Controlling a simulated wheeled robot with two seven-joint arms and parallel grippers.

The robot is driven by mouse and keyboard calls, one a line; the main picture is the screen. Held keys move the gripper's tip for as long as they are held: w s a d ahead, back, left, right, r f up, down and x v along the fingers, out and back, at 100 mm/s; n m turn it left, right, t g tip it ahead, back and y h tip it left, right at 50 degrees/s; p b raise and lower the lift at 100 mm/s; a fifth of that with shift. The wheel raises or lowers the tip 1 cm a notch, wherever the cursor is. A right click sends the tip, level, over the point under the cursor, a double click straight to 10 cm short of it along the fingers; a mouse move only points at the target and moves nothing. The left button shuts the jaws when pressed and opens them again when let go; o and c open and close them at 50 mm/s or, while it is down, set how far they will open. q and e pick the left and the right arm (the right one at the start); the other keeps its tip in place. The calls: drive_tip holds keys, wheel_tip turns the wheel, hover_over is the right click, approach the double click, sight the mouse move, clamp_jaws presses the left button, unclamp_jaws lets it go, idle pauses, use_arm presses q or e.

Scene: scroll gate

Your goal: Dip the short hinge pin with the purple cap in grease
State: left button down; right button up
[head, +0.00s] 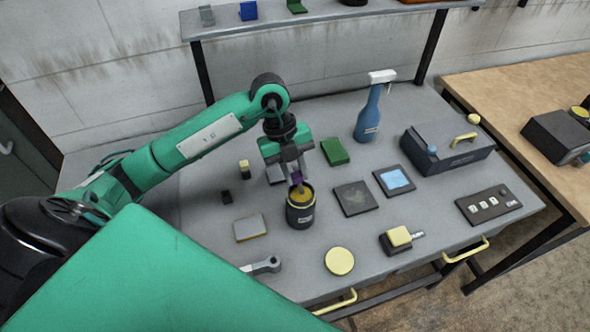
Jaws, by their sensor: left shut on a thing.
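The grease pot (300,213), a dark cylinder with a pale label and yellow grease inside, stands upright on the grey workbench. My left gripper (294,176) is directly above the pot, pointing down. It is shut on the short hinge pin with the purple cap (296,178). The purple cap shows between the fingers. The pin's lower part is at the pot's mouth; whether its tip touches the grease I cannot tell. My right gripper is not in view.
A wrench (262,265), a yellow disc (339,261) and dark square pads (355,198) lie around the pot. A blue spray bottle (368,115) and a grey box (447,148) stand farther back right. A shelf (330,17) spans the back.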

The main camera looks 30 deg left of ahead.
sight(295, 174)
use_arm(q)
drive_tip(key=shift+f, duration=0.3)
drive_tip(key=shift+f, duration=0.1)
idle(1.0)
drive_tip(key=shift+r+p, duration=2.4)
drive_tip(key=shift+r, duration=1.2)
